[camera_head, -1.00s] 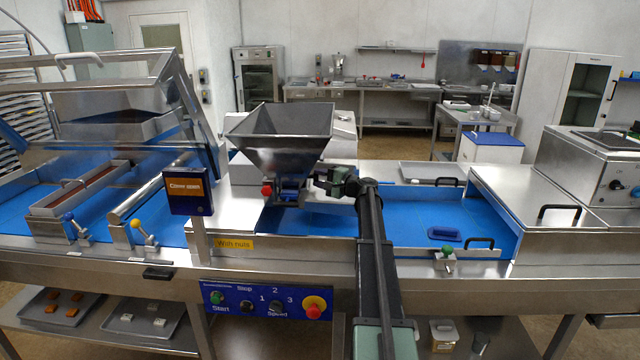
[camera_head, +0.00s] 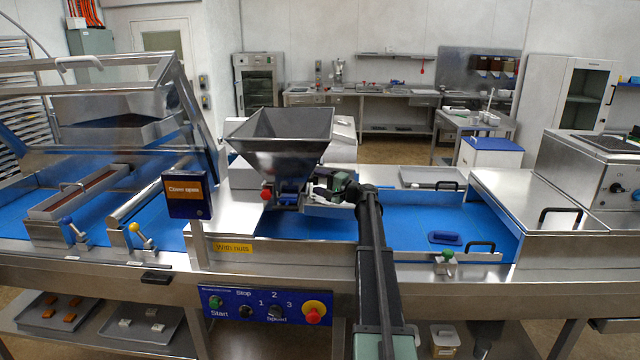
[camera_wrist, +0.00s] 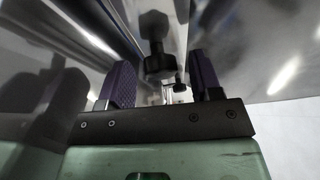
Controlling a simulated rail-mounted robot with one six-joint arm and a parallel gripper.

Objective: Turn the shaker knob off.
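My gripper (camera_wrist: 161,78) is open, with its two purple finger pads apart. In the wrist view a black knob (camera_wrist: 158,64) shows between and beyond the fingers, close to shiny metal; I cannot tell whether a pad touches it. Its marking is not readable, so I cannot tell its setting. In the head view my gripper (camera_head: 328,190) is low at the right side of the steel hopper (camera_head: 282,140), and the knob is not clear there. A red knob (camera_head: 267,193) sits at the hopper's lower left.
The blue belt (camera_head: 415,222) runs beneath. A display (camera_head: 187,195) stands left of the hopper. The front control panel (camera_head: 267,305) has a green button, dark knobs and a red stop button. A steel cover (camera_head: 545,205) stands at the right.

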